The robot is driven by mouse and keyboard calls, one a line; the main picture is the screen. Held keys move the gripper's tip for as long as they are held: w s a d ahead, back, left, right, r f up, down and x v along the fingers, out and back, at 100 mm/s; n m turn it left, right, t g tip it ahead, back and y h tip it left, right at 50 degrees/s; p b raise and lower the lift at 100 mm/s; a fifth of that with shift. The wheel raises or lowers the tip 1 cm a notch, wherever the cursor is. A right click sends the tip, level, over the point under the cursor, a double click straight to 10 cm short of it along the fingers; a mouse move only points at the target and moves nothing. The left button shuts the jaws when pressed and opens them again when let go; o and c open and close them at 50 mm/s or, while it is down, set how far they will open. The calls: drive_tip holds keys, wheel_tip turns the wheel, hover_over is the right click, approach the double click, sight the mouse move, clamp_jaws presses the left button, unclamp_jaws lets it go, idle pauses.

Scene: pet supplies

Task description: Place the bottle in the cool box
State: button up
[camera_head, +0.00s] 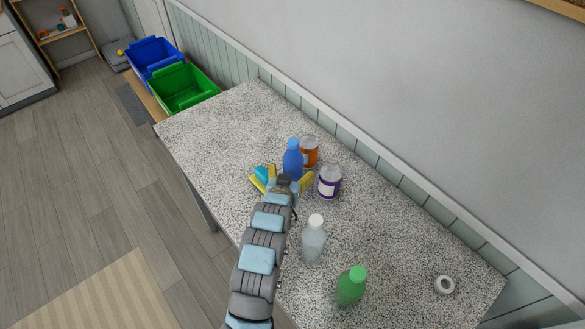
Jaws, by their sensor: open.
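My gripper (284,182) is open over the speckled table, with its yellow fingers spread apart. A blue bottle (292,161) stands upright just beyond it, close to the fingers; I cannot tell whether they touch. A clear bottle with a white cap (314,241) and a green bottle (351,288) stand upright nearer the front, right of my arm. No container is clearly marked as the cool box. A blue open bin (153,50) and a green open bin (183,88) stand beyond the table's far left end. My gripper hides part of the blue bottle's base.
An orange-labelled jar (310,153) stands right behind the blue bottle. A purple-labelled jar (329,183) stands right of my gripper. A white ring (444,285) lies at the right. The table (225,125) is clear at its far left. A wall runs along its right side.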

drive_tip(key=v, duration=0.8)
drive_tip(key=shift+s, duration=0.25)
drive_tip(key=shift+s+r, duration=0.15)
drive_tip(key=shift+s, duration=0.05)
drive_tip(key=c, duration=0.4)
drive_tip(key=shift+c, duration=0.2)
